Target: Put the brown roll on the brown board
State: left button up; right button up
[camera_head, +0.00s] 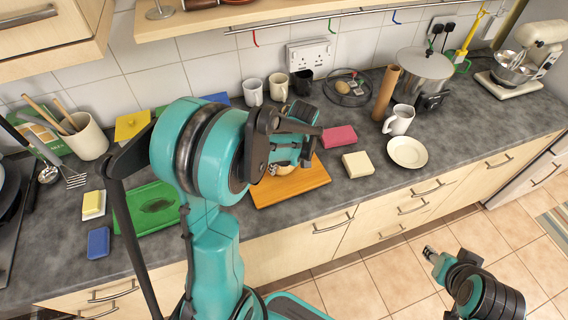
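The brown board (312,184) lies on the worktop near its front edge, partly covered by my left arm. A small round tan-brown thing (284,169), which looks like the roll, shows at the board's back left, mostly hidden by my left gripper. My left gripper (300,162) is over the back of the board, right at this thing; its fingers are hidden or too small to tell whether they grip it. My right gripper (430,253) hangs over the floor in front of the cupboards, away from the worktop; its fingertips are too small to read.
A tall brown cylinder (385,93) stands beside a steel pot (420,76). A pink block (339,136), a cream block (357,164), a white mug (398,120) and a plate (407,152) are right of the board. A green tray (153,207) lies left.

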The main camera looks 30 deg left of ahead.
pick_arm(q)
jog(key=shift+s, duration=0.1)
jog(key=shift+f, duration=0.2)
jog(key=o, duration=1.1)
jog(key=shift+r, duration=0.1)
